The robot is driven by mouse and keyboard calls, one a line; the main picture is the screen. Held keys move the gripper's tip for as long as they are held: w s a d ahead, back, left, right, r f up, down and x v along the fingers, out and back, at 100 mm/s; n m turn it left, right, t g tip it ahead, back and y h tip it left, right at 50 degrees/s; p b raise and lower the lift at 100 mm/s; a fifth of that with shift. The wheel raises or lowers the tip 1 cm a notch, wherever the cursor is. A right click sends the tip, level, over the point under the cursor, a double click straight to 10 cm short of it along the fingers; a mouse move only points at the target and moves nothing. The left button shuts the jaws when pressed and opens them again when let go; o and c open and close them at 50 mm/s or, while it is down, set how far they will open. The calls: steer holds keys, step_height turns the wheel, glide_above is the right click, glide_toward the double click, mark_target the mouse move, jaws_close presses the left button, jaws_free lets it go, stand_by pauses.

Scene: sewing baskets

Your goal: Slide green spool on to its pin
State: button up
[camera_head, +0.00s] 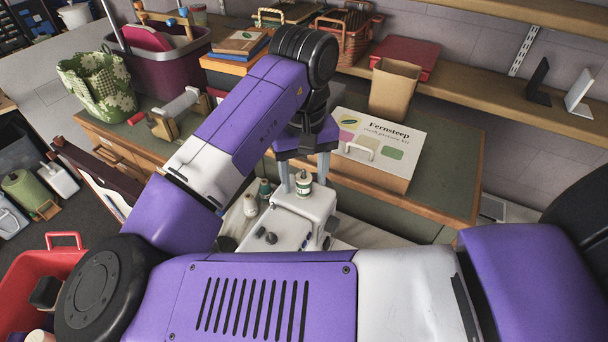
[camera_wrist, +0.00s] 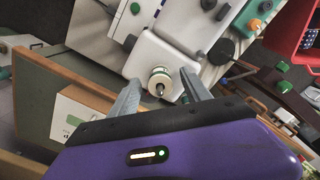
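The green spool (camera_head: 304,187) stands upright on top of the white sewing machine (camera_head: 318,208), with cream ends and a green band. A thin pin tip shows above its top, and the spool appears to be around that pin. In the wrist view the spool (camera_wrist: 159,78) is seen from above as a pale disc with the pin at its middle. My gripper (camera_wrist: 160,77) is open, with one finger on each side of the spool and visible gaps between. In the head view my gripper (camera_head: 303,186) points down over the machine. The spool's lower end is partly unclear.
Other spools, one dark green (camera_head: 265,188) and one whitish (camera_head: 250,205), stand left of the machine. A white-topped Fernsteep box (camera_head: 390,135) and a paper bag (camera_head: 394,90) are behind on the bench. A red bin (camera_head: 40,275) is at the lower left.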

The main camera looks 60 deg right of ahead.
steer(key=shift+r, duration=0.15)
step_height(320, 180, up, 8)
steer(key=shift+f, duration=0.25)
stand_by(0.7)
